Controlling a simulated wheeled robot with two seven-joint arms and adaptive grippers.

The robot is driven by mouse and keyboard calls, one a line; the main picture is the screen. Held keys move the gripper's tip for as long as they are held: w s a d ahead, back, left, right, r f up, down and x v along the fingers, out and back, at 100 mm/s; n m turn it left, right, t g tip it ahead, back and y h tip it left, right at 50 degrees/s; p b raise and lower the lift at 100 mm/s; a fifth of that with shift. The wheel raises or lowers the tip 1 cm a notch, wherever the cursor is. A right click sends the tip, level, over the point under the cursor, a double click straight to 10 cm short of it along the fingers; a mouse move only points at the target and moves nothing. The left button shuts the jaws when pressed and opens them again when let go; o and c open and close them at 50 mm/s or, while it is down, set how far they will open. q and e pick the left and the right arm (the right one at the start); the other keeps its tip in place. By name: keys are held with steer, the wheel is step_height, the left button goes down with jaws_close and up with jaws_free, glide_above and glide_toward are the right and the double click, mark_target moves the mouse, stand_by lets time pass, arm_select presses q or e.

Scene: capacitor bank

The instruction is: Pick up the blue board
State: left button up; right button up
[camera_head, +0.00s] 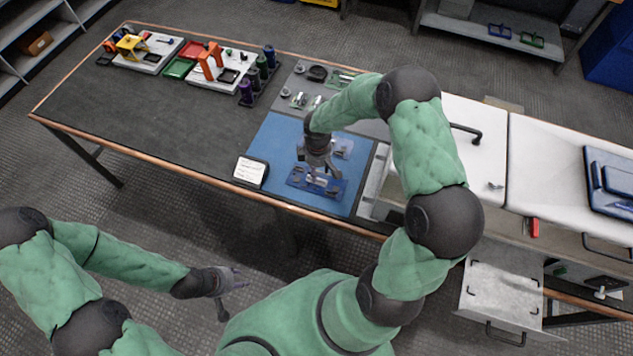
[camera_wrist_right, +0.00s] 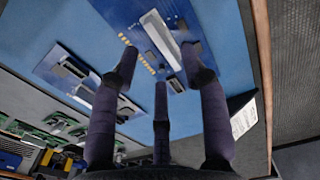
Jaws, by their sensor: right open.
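The blue board (camera_head: 333,191) lies flat on the light-blue mat (camera_head: 272,140) near the table's front edge. In the right wrist view the blue board (camera_wrist_right: 205,62) has a long pale bar and yellow contacts. My right gripper (camera_head: 318,172) is over the board, pointing down. Its three fingers (camera_wrist_right: 160,62) are spread, with nothing held between them; I cannot tell whether the tips touch the board. The gripper hides part of the board in the head view. My left gripper (camera_head: 229,287) is open and empty, away from the table, over the floor.
A second board (camera_head: 342,147) lies behind on the mat, also visible in the wrist view (camera_wrist_right: 75,80). White trays with coloured parts (camera_head: 148,52) stand at the back left. An open drawer (camera_head: 500,300) juts out on the right.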

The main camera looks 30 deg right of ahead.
step_height(320, 180, down, 4)
steer(key=shift+w+a+f+b, duration=0.1)
steer(key=shift+b, duration=0.4)
jaws_close()
steer(key=shift+r, duration=0.2)
